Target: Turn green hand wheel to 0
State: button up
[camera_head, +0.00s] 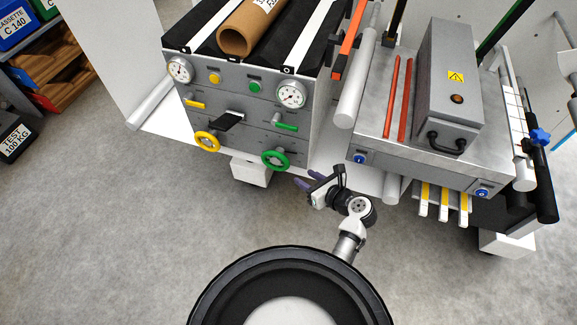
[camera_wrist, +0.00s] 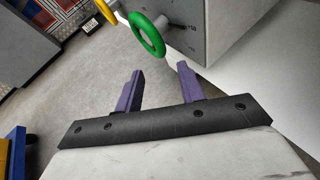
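The green hand wheel (camera_head: 275,159) is on the lower right of the grey panel front. It also shows in the wrist view (camera_wrist: 147,36), ahead of the fingers at the top. The dial (camera_head: 291,94) above it has a needle and a green mark, too small to read. My gripper (camera_head: 304,180) is just below and right of the green wheel in the head view, apart from it. In the wrist view the two purple fingers (camera_wrist: 159,78) are spread with nothing between them.
A yellow hand wheel (camera_head: 207,142) is on the panel's left, with a second dial (camera_head: 180,70) above it. A black lever (camera_head: 228,121) sticks out between the wheels. A green lever (camera_head: 286,126) is above the green wheel. A grey bench (camera_head: 365,141) stands to the right. Open floor lies left.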

aim_at(277, 157)
jog(key=x, duration=0.9)
jog(key=shift+w+f, duration=0.1)
jog(key=shift+w, duration=0.05)
grip_shut()
